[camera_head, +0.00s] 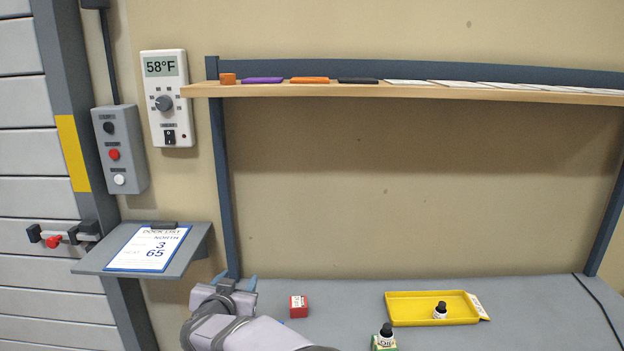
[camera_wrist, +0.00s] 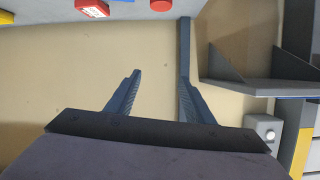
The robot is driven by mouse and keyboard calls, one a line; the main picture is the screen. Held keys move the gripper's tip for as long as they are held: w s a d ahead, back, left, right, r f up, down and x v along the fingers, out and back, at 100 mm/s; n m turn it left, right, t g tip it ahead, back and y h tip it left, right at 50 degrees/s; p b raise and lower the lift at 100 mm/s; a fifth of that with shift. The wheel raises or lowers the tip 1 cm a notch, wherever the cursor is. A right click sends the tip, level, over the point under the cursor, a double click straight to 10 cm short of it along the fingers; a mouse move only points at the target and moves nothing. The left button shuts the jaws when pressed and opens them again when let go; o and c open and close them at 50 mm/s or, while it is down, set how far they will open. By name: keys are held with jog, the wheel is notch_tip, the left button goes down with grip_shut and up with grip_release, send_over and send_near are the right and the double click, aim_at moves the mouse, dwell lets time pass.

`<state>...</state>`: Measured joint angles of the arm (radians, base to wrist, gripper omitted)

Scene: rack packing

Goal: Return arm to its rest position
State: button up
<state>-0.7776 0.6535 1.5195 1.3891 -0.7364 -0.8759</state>
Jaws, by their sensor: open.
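My gripper (camera_head: 234,281) is at the left end of the grey table, in front of the beige wall and left of a small red box (camera_head: 298,306). In the wrist view, the two dark fingers of my gripper (camera_wrist: 160,80) stand apart with only bare wall between and beyond them. Nothing is held. My arm reaches in from the bottom of the head view, and its lower part is cut off by the frame edge.
The grey table (camera_head: 345,295) holds a yellow tray (camera_head: 410,308) with a small dark-capped bottle (camera_head: 440,311). Another bottle (camera_head: 386,336) stands in front. A clipboard ledge (camera_head: 196,252) juts out near my gripper. A wooden shelf (camera_head: 420,91) runs above.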

jog(key=s+d+r+n+g+y+p, duration=0.1)
jog(key=s+d+n+g+y+p, duration=0.35)
jog(key=d, duration=0.85)
jog(key=s+d+f+m+g+h+p, duration=0.1)
jog(key=s+d+f+g, duration=0.1)
jog(key=s+d, duration=0.5)
jog(key=s+d+f+m+g+h+p, duration=0.1)
jog(key=s+d+g, duration=0.3)
jog(key=s, duration=1)
jog(key=s+d+f+m+g+h+p, duration=0.1)
jog(key=s+d+f+g+h+p, duration=0.1)
jog(key=s+d, duration=0.7)
jog(key=shift+s+d+f+g, duration=0.4)
jog(key=shift+s+f+g, duration=0.1)
jog(key=shift+s+g, duration=0.3)
jog(key=shift+h, duration=0.25)
